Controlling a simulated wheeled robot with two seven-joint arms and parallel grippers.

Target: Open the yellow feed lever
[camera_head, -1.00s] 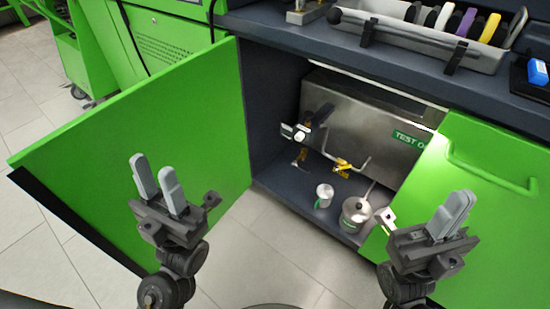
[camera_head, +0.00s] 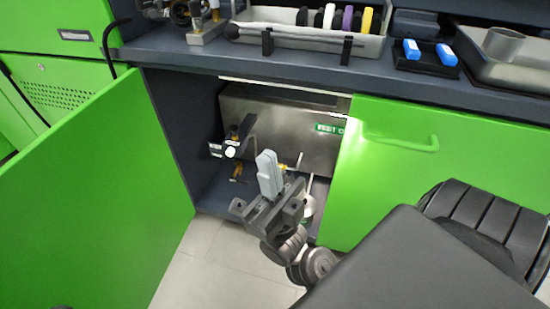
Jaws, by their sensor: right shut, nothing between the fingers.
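My right gripper (camera_head: 268,173) is shut and empty, pointing up in front of the open cabinet bay. Behind it is the steel test-oil tank (camera_head: 285,118) with a green label. A small yellow part (camera_head: 283,167), possibly the feed lever, shows just beside the right fingers, mostly hidden by them. I cannot tell whether the gripper touches any of these. My left gripper is not in view.
A green door (camera_head: 100,190) stands open at the left, and a closed green door (camera_head: 400,165) with a handle is at the right. The worktop above carries a tray (camera_head: 385,47) of coloured items and blue blocks (camera_head: 412,50).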

